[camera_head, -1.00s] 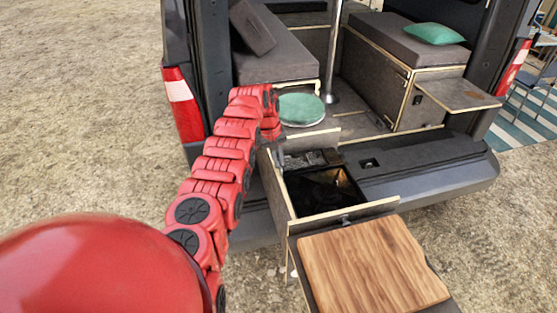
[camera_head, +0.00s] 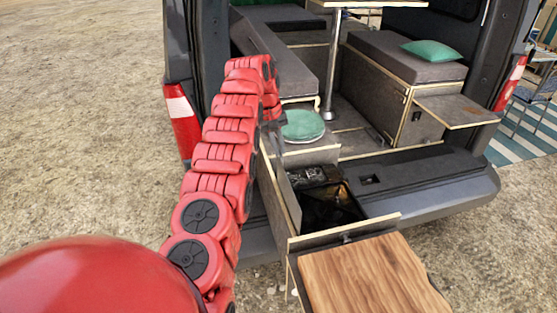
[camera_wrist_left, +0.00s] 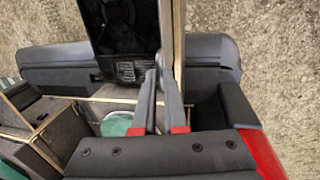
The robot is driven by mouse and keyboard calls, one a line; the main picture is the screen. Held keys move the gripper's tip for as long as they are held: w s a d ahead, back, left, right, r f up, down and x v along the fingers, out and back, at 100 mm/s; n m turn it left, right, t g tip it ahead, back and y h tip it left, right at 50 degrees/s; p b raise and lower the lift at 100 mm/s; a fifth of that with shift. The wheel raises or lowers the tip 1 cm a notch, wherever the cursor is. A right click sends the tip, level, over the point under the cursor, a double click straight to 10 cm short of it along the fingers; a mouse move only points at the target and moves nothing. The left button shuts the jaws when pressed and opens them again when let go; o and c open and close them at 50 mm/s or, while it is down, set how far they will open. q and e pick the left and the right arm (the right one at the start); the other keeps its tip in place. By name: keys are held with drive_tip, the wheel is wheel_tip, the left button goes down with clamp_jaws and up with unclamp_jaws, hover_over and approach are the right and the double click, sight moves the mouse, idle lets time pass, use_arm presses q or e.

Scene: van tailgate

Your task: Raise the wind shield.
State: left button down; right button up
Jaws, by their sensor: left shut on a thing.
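The wind shield (camera_head: 287,190) appears as a thin grey panel along the left side of the pulled-out kitchen drawer, tilted upward beside the side wall. My left gripper (camera_head: 273,138) is at its far end, near the drawer's back left corner, partly hidden by my arm. In the left wrist view the two fingers (camera_wrist_left: 160,78) are closed together on the thin panel edge, next to the pale wooden edge of the drawer wall (camera_wrist_left: 179,45). The black stove well (camera_head: 328,203) lies in the drawer. My right gripper does not show.
A wooden cutting board (camera_head: 368,275) covers the drawer's near end. The van's bumper (camera_head: 440,190) runs behind and to the right. A side shelf (camera_head: 458,110) juts out at right. Bare ground lies at left.

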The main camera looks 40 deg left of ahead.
use_arm(q)
drive_tip(key=shift+w+a+r, duration=0.1)
drive_tip(key=shift+r, duration=0.1)
drive_tip(key=c, duration=1)
unclamp_jaws()
drive_tip(key=shift+o, duration=0.2)
drive_tip(key=shift+r, duration=0.1)
wheel_tip(320, 180, up, 17)
drive_tip(key=s+a+p, duration=0.2)
drive_tip(key=s+p, duration=0.1)
drive_tip(key=p, duration=0.8)
drive_tip(key=shift+w, duration=0.15)
